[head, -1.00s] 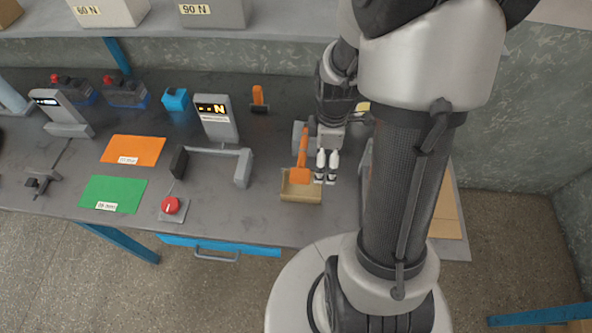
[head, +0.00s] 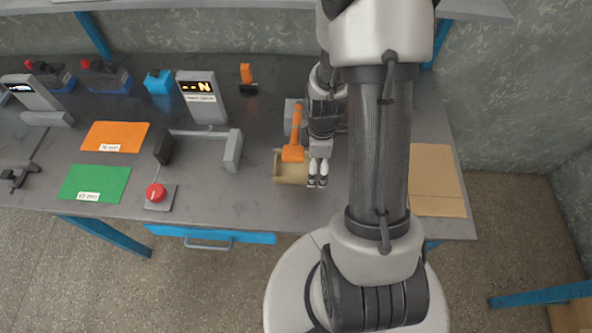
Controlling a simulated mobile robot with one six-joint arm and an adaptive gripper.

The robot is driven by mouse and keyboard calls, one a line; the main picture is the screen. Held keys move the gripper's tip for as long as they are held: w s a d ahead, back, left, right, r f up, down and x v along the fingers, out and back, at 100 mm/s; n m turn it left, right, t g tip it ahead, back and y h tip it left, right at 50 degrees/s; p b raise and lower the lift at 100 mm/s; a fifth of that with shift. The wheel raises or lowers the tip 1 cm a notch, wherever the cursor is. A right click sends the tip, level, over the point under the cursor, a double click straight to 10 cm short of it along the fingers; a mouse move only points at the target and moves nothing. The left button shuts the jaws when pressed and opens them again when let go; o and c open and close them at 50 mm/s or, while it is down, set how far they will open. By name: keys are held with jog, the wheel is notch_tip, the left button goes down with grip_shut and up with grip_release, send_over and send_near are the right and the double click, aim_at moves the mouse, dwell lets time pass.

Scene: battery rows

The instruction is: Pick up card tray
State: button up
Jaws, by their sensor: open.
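The card tray (head: 289,179) is a small tan open box near the front edge of the bench. An orange-handled thing (head: 296,135) reaches over its back edge from a grey block behind and partly hides the tray's inside. My gripper (head: 318,181) is open and empty. It points down just to the right of the tray, close to its right wall. Whether the fingers touch the tray I cannot tell.
A flat tan board (head: 432,180) lies to the right, partly behind my arm. A grey U-shaped fixture (head: 232,152), a red button (head: 156,192), a lit display stand (head: 203,97), and green (head: 95,183) and orange (head: 115,136) sheets lie to the left.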

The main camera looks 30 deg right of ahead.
jog(key=shift+f, duration=0.15)
jog(key=c, duration=1.1)
jog(key=shift+c, duration=0.2)
